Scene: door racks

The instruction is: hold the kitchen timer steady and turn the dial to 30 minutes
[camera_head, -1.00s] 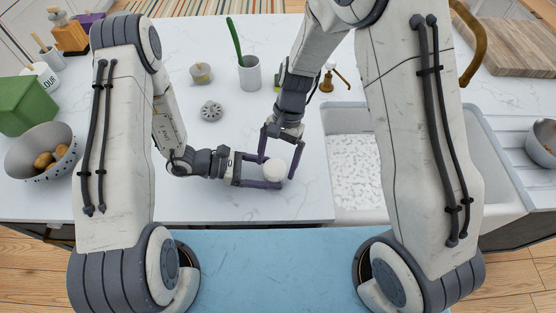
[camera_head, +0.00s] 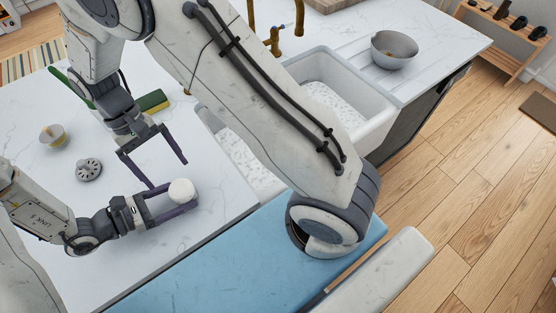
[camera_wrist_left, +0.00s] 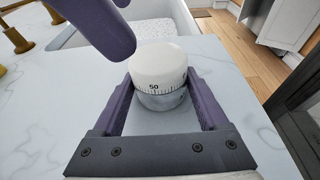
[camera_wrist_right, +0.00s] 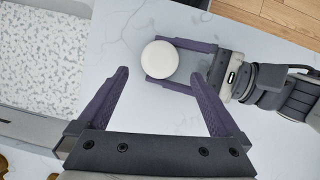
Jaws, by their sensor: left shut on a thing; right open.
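The kitchen timer (camera_wrist_left: 158,75) is a small round thing with a white dial top on a grey base. It stands upright on the counter. In the left wrist view the number 50 and tick marks show on the dial's side. My left gripper (camera_head: 176,200) is shut on the timer's base, a finger on each side. My right gripper (camera_head: 168,174) is open and empty, above and beside the timer, apart from it. In the right wrist view the timer's white top (camera_wrist_right: 160,61) lies beyond the open fingertips.
A white sink (camera_head: 330,85) lies right of the timer, with a brass tap (camera_head: 268,30) behind. A round grey slotted thing (camera_head: 88,169), a small pot (camera_head: 52,136) and a green-yellow sponge (camera_head: 153,101) are on the counter. A grey bowl (camera_head: 394,50) stands beyond the sink.

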